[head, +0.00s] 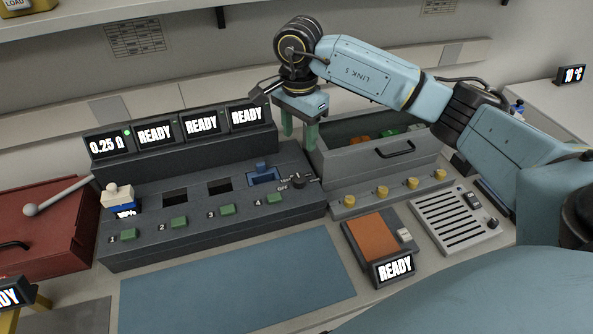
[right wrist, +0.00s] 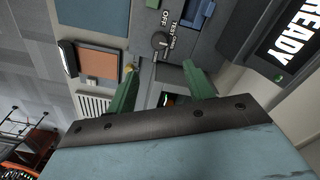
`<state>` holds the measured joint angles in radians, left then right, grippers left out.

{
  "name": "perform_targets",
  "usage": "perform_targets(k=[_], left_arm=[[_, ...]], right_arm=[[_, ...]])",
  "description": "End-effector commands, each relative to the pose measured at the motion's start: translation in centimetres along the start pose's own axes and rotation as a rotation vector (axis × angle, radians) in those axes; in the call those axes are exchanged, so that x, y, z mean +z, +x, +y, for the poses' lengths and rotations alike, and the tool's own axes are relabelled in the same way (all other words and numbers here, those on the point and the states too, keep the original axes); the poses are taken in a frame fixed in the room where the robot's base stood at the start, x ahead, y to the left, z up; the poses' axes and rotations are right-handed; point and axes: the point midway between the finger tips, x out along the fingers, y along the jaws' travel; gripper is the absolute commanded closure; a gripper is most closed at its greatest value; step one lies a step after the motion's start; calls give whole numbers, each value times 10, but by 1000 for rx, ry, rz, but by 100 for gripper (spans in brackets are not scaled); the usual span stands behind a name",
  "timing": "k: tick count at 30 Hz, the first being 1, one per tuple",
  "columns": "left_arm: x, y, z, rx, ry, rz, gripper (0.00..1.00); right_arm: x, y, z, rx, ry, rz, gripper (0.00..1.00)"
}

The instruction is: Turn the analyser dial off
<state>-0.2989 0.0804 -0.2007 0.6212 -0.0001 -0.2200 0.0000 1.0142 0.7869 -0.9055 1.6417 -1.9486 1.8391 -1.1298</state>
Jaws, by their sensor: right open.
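The analyser (head: 225,215) is a dark grey console with several bays, green numbered buttons and a raised row of screens. Its black dial (head: 298,181) sits at the right end of the sloping top. In the right wrist view the dial (right wrist: 160,41) has OFF and TEST among the labels around it; I cannot tell surely which one its pointer marks. My right gripper (head: 299,143) is open and empty, its green fingers pointing down above and behind the dial, apart from it. In the right wrist view the dial lies just beyond the open fingertips (right wrist: 160,66). My left gripper is not in view.
A grey bin (head: 375,152) with a black handle stands behind and right of the dial. Yellow knobs (head: 381,192), an orange pad unit (head: 376,238) and a slotted panel (head: 455,222) lie to the right. A blue mat (head: 235,285) lies in front; a red case (head: 48,228) stands left.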

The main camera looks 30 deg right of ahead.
Motion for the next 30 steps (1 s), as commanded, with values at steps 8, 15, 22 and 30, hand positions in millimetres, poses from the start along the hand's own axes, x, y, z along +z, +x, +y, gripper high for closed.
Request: perform_targets(k=[8,15,22,30], left_arm=[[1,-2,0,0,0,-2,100],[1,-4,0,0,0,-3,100],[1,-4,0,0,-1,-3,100],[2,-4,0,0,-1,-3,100]], right_arm=[[2,50,2,7,0,-4,48],[3,99,1,5,0,-6,48],[2,125,0,1,-1,-5,48],[2,130,0,0,-1,-5,48]])
